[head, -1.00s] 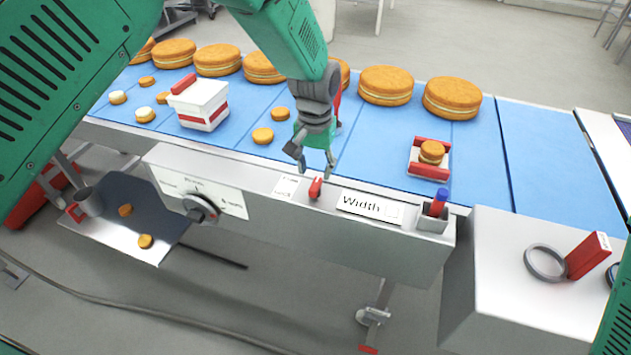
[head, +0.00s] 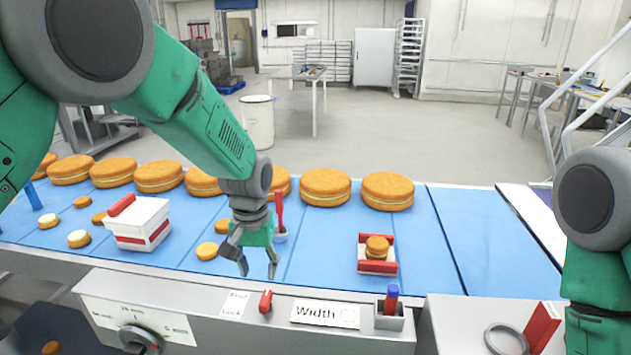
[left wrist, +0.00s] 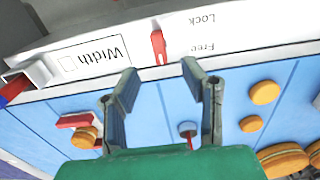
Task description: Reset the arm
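My left gripper (head: 249,268) hangs over the front part of the blue conveyor belt (head: 440,240), behind the machine's front panel. Its fingers are spread and nothing is between them. In the left wrist view the open fingers (left wrist: 157,85) point toward the panel, with the small red lever (left wrist: 158,47) beyond them. The red lever (head: 265,301) also shows in the head view, between the Free/Lock label and the Width label (head: 323,314). My right arm (head: 597,230) shows at the right edge of the head view; its gripper is out of frame.
Several large filled rounds (head: 325,188) stand along the belt's far side. A white box with red trim (head: 139,223), small rounds and a red-ended tray (head: 377,267) with a small round stand nearer. A grey holder (head: 389,317) holds a red-and-blue piece. A grey ring (head: 505,340) lies at the right.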

